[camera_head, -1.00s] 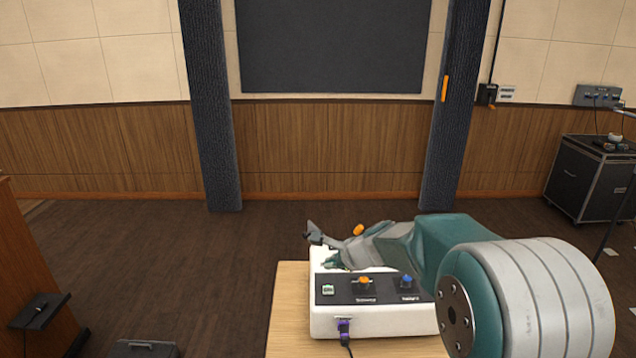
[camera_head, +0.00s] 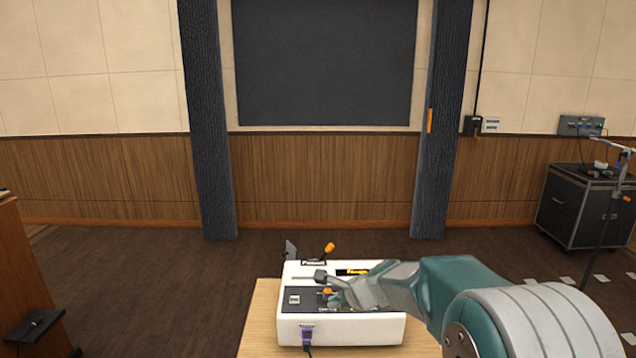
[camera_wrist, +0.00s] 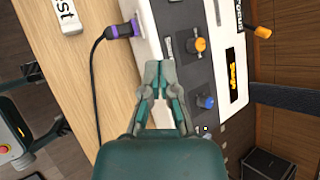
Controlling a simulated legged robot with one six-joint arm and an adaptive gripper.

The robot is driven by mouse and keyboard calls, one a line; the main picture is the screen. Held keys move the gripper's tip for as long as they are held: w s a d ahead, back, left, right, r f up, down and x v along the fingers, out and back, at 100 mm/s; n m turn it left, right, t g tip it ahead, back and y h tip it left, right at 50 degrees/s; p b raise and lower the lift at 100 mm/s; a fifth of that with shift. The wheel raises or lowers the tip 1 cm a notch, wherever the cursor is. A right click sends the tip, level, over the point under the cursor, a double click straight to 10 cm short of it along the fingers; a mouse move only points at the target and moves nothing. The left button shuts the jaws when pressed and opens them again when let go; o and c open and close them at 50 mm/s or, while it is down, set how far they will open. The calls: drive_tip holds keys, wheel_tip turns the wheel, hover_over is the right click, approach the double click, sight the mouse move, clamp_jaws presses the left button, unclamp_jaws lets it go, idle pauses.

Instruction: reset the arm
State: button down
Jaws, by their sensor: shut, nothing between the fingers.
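My gripper (camera_head: 330,287) is above the front panel of a white lighting console (camera_head: 345,331) in the head view. It is shut and empty, and my arm hides the right part of the panel. In the wrist view the gripper (camera_wrist: 159,72) has its fingertips together near the console's front edge. An orange knob (camera_wrist: 200,45) and a blue knob (camera_wrist: 206,101) stand beside it on the dark panel. An orange-tipped lever (camera_head: 329,248) rises at the console's back, and its orange end also shows in the wrist view (camera_wrist: 262,32).
The console stands on a wooden table (camera_head: 260,325). A purple plug (camera_head: 307,335) with a black cable comes out of its front. A black case (camera_head: 585,215) and a stand are at the right. A brown cabinet (camera_head: 25,265) is at the left. The floor behind is clear.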

drive_tip(key=s+d+r+n+h, duration=0.1)
drive_tip(key=s+d+r+n, duration=0.15)
drive_tip(key=s, duration=0.35)
drive_tip(key=s+d+r+n+g, duration=0.1)
drive_tip(key=s+r+n, duration=0.3)
drive_tip(key=s, duration=0.2)
drive_tip(key=s+d+r+n+h, duration=0.1)
drive_tip(key=s+r+n, duration=0.25)
drive_tip(key=s, duration=0.35)
drive_tip(key=s+d+n+h, duration=0.1)
drive_tip(key=s+d+n, duration=0.1)
drive_tip(key=s, duration=0.3)
drive_tip(key=s+d+f+n+h, duration=0.1)
drive_tip(key=s+d+n, duration=0.2)
drive_tip(key=s, duration=0.2)
drive_tip(key=s+d+n+h, duration=0.2)
drive_tip(key=s+n, duration=0.1)
drive_tip(key=s, duration=0.3)
drive_tip(key=shift+d+f+n, duration=0.25)
drive_tip(key=shift+f+n, duration=0.05)
drive_tip(key=shift+f, duration=0.1)
drive_tip(key=shift+a, duration=0.1)
